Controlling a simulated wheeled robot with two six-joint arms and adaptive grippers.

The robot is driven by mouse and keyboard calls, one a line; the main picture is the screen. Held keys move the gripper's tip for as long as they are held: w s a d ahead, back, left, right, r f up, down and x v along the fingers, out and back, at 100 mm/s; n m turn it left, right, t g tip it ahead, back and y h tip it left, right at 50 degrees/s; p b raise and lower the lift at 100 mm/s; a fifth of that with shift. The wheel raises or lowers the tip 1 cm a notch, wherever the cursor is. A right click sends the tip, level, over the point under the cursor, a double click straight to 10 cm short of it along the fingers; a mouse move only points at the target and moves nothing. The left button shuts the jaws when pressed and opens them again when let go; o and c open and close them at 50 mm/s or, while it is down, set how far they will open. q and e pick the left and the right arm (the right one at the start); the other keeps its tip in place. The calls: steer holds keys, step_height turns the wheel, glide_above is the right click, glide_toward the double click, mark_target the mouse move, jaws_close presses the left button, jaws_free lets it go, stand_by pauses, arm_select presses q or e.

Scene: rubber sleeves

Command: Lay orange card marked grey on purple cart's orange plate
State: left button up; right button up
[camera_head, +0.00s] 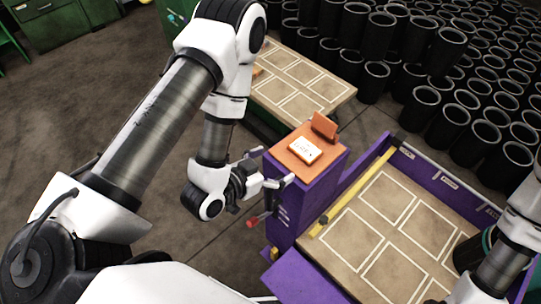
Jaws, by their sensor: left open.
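The purple cart (284,212) stands in the middle, with an orange plate (290,158) on top. An orange card with a white label and dark print (303,150) lies on the plate; the print is too small to read. A plain orange upright piece (323,127) stands at the plate's back edge. My left gripper (273,168) is open and empty beside the plate's left edge, apart from the card. My right arm comes in at the lower right; its gripper is out of frame.
A tan board with white outlined rectangles (345,238) lies right of the cart, with a dark sleeve (468,252) on it. A similar board (338,92) lies behind, with a small orange piece (257,72). Many black sleeves (420,100) stand at the back right.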

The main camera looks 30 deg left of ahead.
arm_select(q)
steer(key=shift+v, duration=0.75)
steer(key=s+a+f+n+g+y, duration=0.2)
steer(key=s+a+f+g, duration=0.1)
steer(key=s+f+g, duration=0.3)
steer(key=s+a+f+n+g+y, duration=0.2)
steer(key=s+a+f+g, duration=0.1)
steer(key=s+f+g, duration=0.3)
steer(key=s+f, duration=0.2)
steer(key=s, duration=0.2)
steer(key=shift+s+g+y, duration=0.3)
steer(key=shift+s+g, duration=0.05)
steer(key=shift+g, duration=0.05)
